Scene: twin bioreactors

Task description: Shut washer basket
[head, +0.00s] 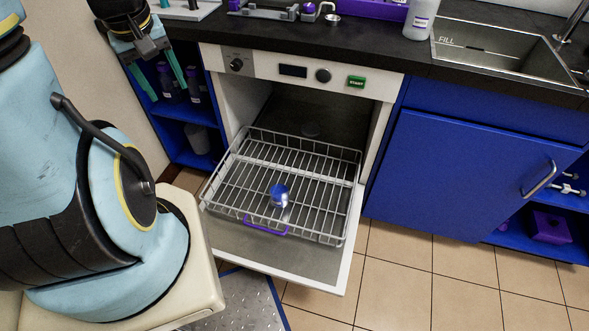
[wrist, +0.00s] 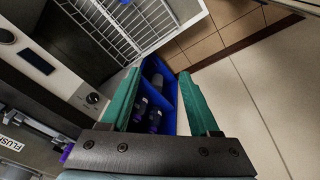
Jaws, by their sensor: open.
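The washer basket (head: 325,190) is a white wire rack, pulled out of the washer (head: 292,68) over the lowered door (head: 270,257). Its front edge carries a purple handle (head: 265,227). A small blue-topped item (head: 279,192) sits in the basket. Part of the basket (wrist: 122,22) shows at the top of the wrist view. My gripper (head: 164,88) is open and empty, with two green fingers, to the left of the washer and well apart from the basket. It also shows in the wrist view (wrist: 160,88).
A blue open shelf (head: 190,133) with bottles stands left of the washer. A blue cabinet (head: 460,175) with a bar handle is on the right. The dark counter (head: 380,52) above holds a white bottle (head: 421,18) and a sink. Tiled floor (head: 400,265) is clear at front right.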

